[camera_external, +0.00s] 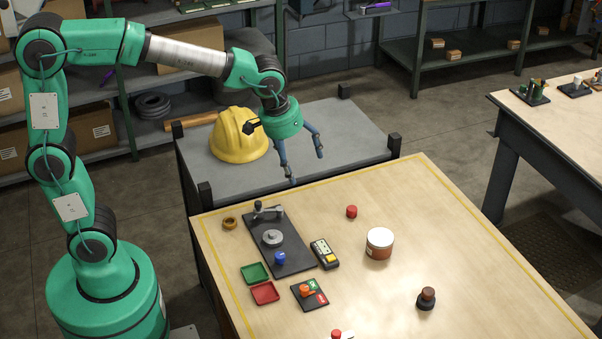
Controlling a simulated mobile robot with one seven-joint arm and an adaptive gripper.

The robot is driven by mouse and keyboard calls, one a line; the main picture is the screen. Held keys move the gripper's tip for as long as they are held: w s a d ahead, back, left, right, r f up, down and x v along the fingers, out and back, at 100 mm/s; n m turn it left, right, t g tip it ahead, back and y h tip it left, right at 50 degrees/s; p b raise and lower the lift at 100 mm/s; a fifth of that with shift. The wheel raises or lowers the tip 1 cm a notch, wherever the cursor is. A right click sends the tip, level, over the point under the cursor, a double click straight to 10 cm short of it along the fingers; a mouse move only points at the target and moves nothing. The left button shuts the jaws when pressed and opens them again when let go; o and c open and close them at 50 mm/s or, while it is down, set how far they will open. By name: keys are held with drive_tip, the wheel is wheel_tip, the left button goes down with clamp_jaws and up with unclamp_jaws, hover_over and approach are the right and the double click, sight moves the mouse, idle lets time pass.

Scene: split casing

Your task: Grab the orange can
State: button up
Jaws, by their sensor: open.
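A short, wide can (379,250) with an orange-brown side and a pale top stands upright on the wooden table, right of the middle. My gripper (305,168) hangs in the air up and to the left of the can, near the table's far left corner. Its two blue-grey fingers are spread apart with nothing between them. The gripper is well away from the can.
A red cap (351,211) and a dark knob (426,298) flank the can. A yellow helmet (238,137) sits behind.

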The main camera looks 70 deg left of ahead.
drive_tip(key=w+d+f+n+p, duration=0.1)
drive_tip(key=w+d+f, duration=0.15)
drive_tip(key=w, duration=0.25)
drive_tip(key=w+d+f+n+g+p, duration=0.1)
drive_tip(key=w+d+f+p, duration=0.1)
drive_tip(key=w+f, duration=0.15)
drive_tip(key=w+d+f+p, duration=0.1)
drive_tip(key=w+d+f, duration=0.1)
drive_tip(key=w, duration=0.3)
drive_tip(key=n+p, duration=0.2)
drive_tip(key=p, duration=0.1)
approach(380, 238)
drive_tip(key=r, duration=0.1)
drive_tip(key=shift+w+d+r+g+y, duration=0.15)
drive_tip(key=shift+w+d+g+y, duration=0.05)
drive_tip(key=shift+d+g+y, duration=0.2)
drive_tip(key=f, duration=0.7)
drive_tip(key=shift+w+a+f+b, duration=0.3)
drive_tip(key=shift+w+a+b, duration=0.1)
drive_tip(key=shift+w+f, duration=0.1)
drive_tip(key=shift+f, duration=0.35)
drive_tip(key=shift+a+f, duration=0.1)
